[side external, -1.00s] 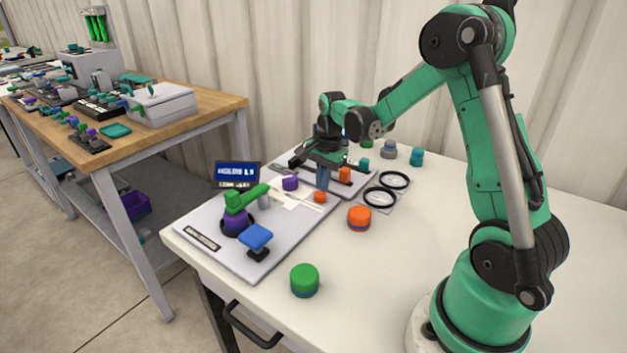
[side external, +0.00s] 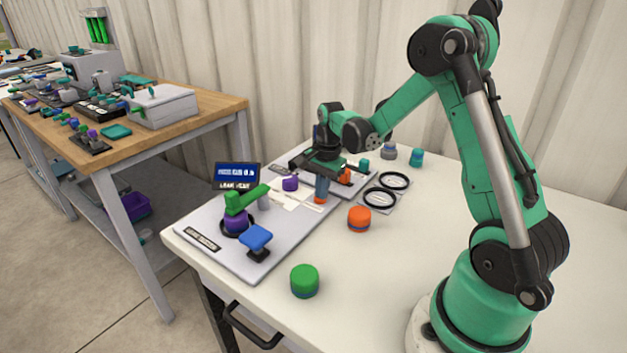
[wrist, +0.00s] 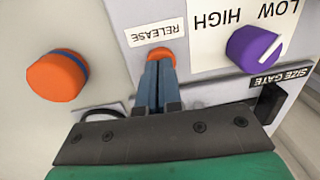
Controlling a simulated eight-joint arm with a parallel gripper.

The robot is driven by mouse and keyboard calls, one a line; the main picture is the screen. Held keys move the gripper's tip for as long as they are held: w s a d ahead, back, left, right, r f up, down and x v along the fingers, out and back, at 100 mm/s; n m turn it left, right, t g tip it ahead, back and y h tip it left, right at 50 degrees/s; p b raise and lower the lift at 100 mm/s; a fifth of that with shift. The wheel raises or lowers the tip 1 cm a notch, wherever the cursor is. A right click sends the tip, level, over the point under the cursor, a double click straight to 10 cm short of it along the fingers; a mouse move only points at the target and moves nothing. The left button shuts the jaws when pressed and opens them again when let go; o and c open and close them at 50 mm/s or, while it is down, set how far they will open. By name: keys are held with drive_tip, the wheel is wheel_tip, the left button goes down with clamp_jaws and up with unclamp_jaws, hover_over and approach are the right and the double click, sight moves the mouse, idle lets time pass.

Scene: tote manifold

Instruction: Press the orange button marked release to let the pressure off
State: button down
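The orange release button (wrist: 161,57) is small and sits on the pale panel beside a label reading RELEASE (wrist: 155,32) in the wrist view. My gripper (wrist: 161,66) has its two blue-grey fingers together with nothing seen between them. Their tips overlap the near side of the button and seem to be at or touching it; the wrist view does not settle whether it is pushed in. In the side view the fingers of my gripper (side external: 322,188) point down, and a sliver of the button (side external: 320,199) shows below them.
A purple HIGH/LOW knob (wrist: 254,49) is right of the button in the wrist view. A larger orange cap (wrist: 56,77) stands at left. The panel (side external: 215,245) also carries a green-handled valve (side external: 245,195) and a blue lever (side external: 256,236). A lit display (side external: 237,175) stands behind.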

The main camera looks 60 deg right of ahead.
drive_tip(key=shift+w+f, duration=0.1)
drive_tip(key=shift+f, duration=0.4)
wheel_tip(320, 180, up, 15)
drive_tip(key=s, duration=0.1)
drive_tip(key=shift+s, duration=0.25)
drive_tip(key=shift+d, duration=0.1)
drive_tip(key=s+a+f+n+t, duration=0.1)
drive_tip(key=s+a+n+t, duration=0.2)
drive_tip(key=a+n, duration=0.5)
drive_tip(key=s+a+f+n+t, duration=0.1)
drive_tip(key=s+a+n+t, duration=0.2)
drive_tip(key=a+n, duration=0.5)
drive_tip(key=shift+a+f+n, duration=0.15)
drive_tip(key=shift+a+n, duration=0.1)
drive_tip(key=shift+n, duration=0.75)
